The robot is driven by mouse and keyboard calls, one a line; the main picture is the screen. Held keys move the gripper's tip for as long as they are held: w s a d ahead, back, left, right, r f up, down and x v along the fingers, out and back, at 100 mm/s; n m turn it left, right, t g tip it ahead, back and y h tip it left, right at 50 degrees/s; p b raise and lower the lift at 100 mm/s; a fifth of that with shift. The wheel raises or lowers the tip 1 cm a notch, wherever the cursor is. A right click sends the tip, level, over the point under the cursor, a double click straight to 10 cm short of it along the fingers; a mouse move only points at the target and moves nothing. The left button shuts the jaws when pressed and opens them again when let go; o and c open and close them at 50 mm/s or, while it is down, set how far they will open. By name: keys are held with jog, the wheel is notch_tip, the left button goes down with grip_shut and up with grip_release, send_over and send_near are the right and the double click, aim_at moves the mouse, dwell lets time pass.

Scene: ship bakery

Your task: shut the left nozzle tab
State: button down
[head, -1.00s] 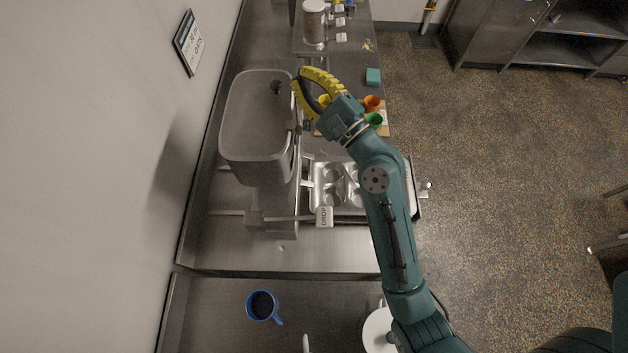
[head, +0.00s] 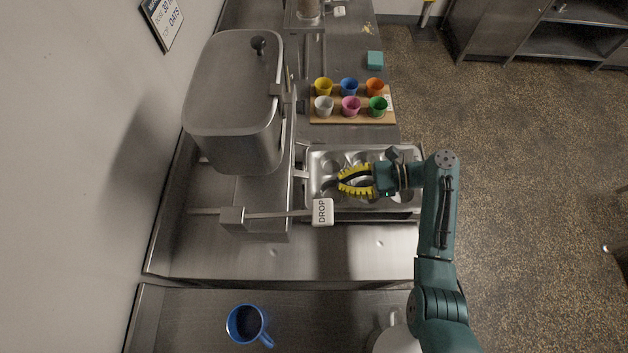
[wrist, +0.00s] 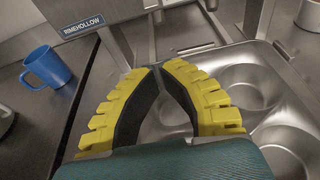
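My gripper (head: 342,184) is over the left part of the metal cup tray (head: 312,160), pointing left toward the depositor machine (head: 262,205). In the wrist view its yellow fingers (wrist: 158,68) come together at the tips, with nothing between them. Two small pale metal pieces, a left one (wrist: 153,5) and a right one (wrist: 211,5), show at the machine's underside beyond the fingertips. They may be nozzle tabs, but they are cut off by the top edge, so I cannot tell their position. A pale metal piece (head: 301,173) also juts from the machine toward the tray.
A lever with a DROP plate (head: 323,211) sticks out just below-left of my gripper. A grey hopper (head: 235,90) stands above the machine. Coloured cups sit on a wooden board (head: 320,118) behind the tray. A blue mug (head: 245,323) stands on the near counter.

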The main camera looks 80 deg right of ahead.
aim_at(301, 174)
jog(key=b+x, duration=0.1)
jog(key=x, duration=0.9)
jog(key=shift+w+a, duration=0.1)
jog(key=r, duration=0.1)
jog(key=s+r, duration=0.1)
jog(key=r+p, duration=0.1)
jog(key=shift+s+d+r, duration=0.25)
jog(key=shift+s+d, duration=0.05)
jog(key=shift+r, duration=0.15)
jog(key=shift+s+r, duration=0.1)
jog(key=shift+r+p, duration=0.25)
jog(key=shift+p, duration=0.7)
jog(key=shift+f, duration=0.1)
jog(key=shift+g+p, duration=0.3)
